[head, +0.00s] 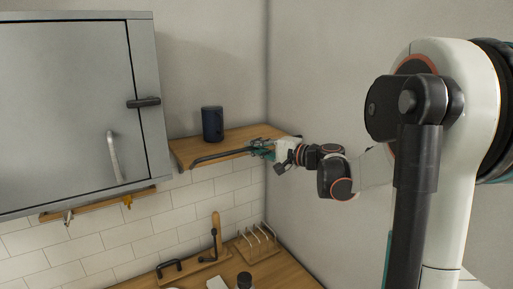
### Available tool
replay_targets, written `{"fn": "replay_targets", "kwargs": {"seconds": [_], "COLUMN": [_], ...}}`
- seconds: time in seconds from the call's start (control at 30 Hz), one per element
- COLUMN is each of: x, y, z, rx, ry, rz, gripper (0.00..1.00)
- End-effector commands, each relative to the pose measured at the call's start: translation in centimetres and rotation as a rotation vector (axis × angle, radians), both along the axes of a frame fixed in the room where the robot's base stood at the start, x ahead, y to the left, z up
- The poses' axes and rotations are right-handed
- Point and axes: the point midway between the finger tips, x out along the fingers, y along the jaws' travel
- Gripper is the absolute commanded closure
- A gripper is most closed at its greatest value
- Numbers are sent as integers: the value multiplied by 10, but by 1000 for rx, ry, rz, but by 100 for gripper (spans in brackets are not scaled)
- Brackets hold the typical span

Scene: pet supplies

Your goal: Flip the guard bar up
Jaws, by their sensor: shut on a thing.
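The guard bar (220,155) is a thin dark bar along the front edge of a wooden wall shelf (242,136). It lies low, close to the level of the shelf board, with its left end bent back to the shelf. My gripper (260,149) reaches in from the right and is shut on the right part of the guard bar. The fingers hide that end of the bar, and its right pivot is not visible.
A dark blue cylinder (212,124) stands on the shelf. A grey wall cabinet (68,105) is on the left. Below are a hook rail (95,205) and a wooden counter (270,274) with a rack (257,243) and small items. The wall beside my arm is close.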

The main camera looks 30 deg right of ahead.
Motion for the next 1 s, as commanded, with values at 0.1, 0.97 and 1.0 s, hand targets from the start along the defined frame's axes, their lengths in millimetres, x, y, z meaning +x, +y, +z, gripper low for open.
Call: {"fn": "replay_targets", "kwargs": {"seconds": [0.1,0.97,1.0], "x": [5,59,60], "y": [0,2,2], "z": [10,33,33], "rx": [-4,-27,-26], "ry": [73,789,794], "rz": [0,1,-1], "gripper": [100,100,100]}}
